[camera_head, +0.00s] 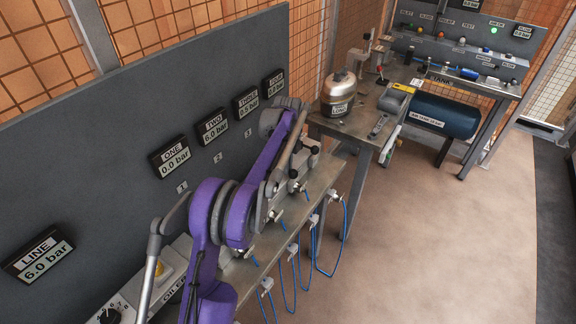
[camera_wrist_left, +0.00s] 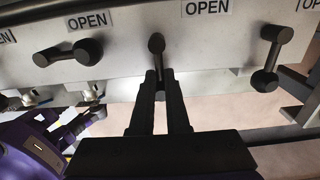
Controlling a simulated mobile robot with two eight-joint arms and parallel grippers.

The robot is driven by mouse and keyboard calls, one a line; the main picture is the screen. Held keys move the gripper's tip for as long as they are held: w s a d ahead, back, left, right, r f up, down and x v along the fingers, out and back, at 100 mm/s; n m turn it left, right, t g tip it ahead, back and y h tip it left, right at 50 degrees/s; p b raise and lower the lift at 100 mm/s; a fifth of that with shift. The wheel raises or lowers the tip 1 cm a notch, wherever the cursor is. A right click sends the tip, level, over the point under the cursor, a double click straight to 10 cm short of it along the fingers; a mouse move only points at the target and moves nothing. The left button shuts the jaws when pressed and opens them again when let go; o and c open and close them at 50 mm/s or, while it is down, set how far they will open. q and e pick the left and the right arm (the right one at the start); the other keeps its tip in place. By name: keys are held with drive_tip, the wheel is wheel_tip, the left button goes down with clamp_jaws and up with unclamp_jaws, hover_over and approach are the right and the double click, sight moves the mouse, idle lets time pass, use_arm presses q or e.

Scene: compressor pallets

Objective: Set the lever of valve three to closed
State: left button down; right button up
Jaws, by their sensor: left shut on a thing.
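In the left wrist view a row of dark valve levers sits on a pale panel with OPEN labels. The middle lever (camera_wrist_left: 156,43), which by its place appears to be valve three, points down. My left gripper (camera_wrist_left: 159,76) is shut around its lower end, which the fingers partly hide. The lever to its left (camera_wrist_left: 66,54) lies nearly sideways, its right end near an OPEN label. The lever to its right (camera_wrist_left: 268,58) points down. In the head view my purple left arm reaches over the valve row and hides much of it. My right gripper is not seen.
Behind the valves a dark board carries displays, including ONE (camera_head: 170,156), TWO (camera_head: 212,126) and THREE (camera_head: 246,101). Blue hoses (camera_head: 312,240) hang in front of the bench. A metal vessel (camera_head: 338,93) stands past its far end. The floor at right is clear.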

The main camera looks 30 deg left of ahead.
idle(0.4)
use_arm(q)
drive_tip(key=c, duration=0.9)
unclamp_jaws()
drive_tip(key=shift+r, duration=0.1)
wheel_tip(320, 180, up, 11)
drive_tip(key=shift+f+p, duration=0.2)
drive_tip(key=shift+p, duration=0.3)
